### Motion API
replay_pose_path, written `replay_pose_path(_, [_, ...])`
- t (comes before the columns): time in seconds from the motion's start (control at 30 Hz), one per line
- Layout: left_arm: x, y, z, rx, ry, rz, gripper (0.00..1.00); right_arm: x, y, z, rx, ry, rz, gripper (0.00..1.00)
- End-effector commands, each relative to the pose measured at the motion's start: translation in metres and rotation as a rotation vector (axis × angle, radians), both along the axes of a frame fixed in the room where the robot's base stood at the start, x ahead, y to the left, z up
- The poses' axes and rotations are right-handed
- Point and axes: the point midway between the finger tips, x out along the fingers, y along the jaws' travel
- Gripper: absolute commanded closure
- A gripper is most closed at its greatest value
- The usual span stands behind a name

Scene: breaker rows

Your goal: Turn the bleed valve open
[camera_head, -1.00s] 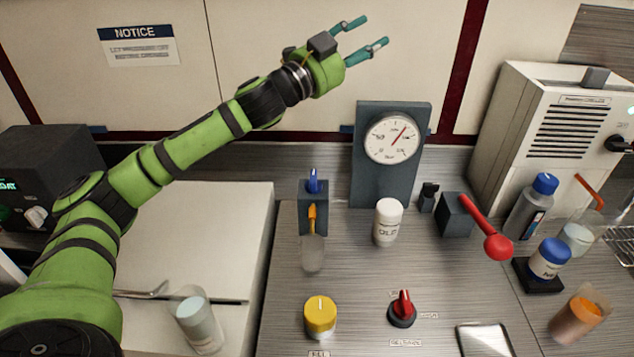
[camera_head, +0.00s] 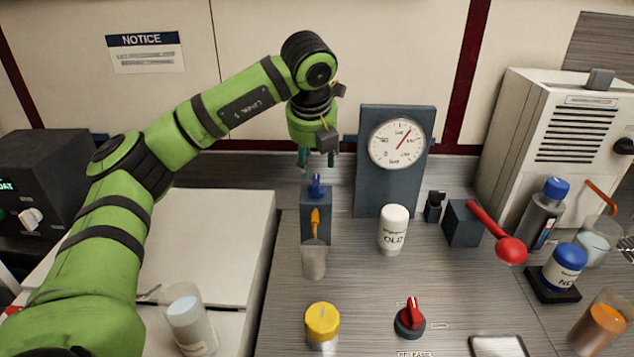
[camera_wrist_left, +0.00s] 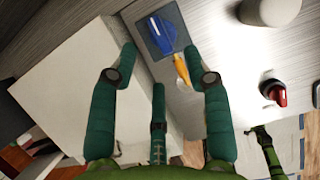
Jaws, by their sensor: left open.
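The valve with a blue handle (camera_head: 316,187) sits on a dark grey block (camera_head: 315,203), with an orange spout (camera_head: 315,222) on its front and a clear cup (camera_head: 314,260) below. I read no label naming it. My left gripper (camera_head: 318,160) is open, pointing down just above the blue handle. In the left wrist view the blue handle (camera_wrist_left: 163,35) shows ahead of the spread fingertips (camera_wrist_left: 160,54), with nothing between the fingers. Contact is not visible. A gauge (camera_head: 397,144) stands right of it, its red needle pointing up and right. My right gripper is out of view.
A white bottle marked OLD (camera_head: 394,230) stands right of the valve. In front are a yellow knob (camera_head: 322,324) and a red selector knob (camera_head: 410,318). A red ball-ended lever (camera_head: 497,235) sticks out further right. A white box (camera_head: 205,235) lies to the left.

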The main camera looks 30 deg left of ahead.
Motion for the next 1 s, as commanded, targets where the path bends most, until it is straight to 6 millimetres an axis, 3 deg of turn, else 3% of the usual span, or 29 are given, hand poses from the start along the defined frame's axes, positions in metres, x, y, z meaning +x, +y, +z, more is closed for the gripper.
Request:
replay_pose_path(0.5, [0.020,0.016,-0.057,0.013,0.005,0.013,0.51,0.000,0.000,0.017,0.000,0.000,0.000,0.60])
replay_pose_path(0.87, [0.022,0.017,-0.065,0.013,0.003,0.012,0.51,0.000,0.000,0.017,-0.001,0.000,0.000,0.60])
replay_pose_path(0.9, [0.022,0.017,-0.065,0.013,0.003,0.012,0.67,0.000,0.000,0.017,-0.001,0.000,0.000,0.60])
replay_pose_path(1.0, [0.022,0.017,-0.064,0.012,0.002,0.011,1.00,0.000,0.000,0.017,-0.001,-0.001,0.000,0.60])
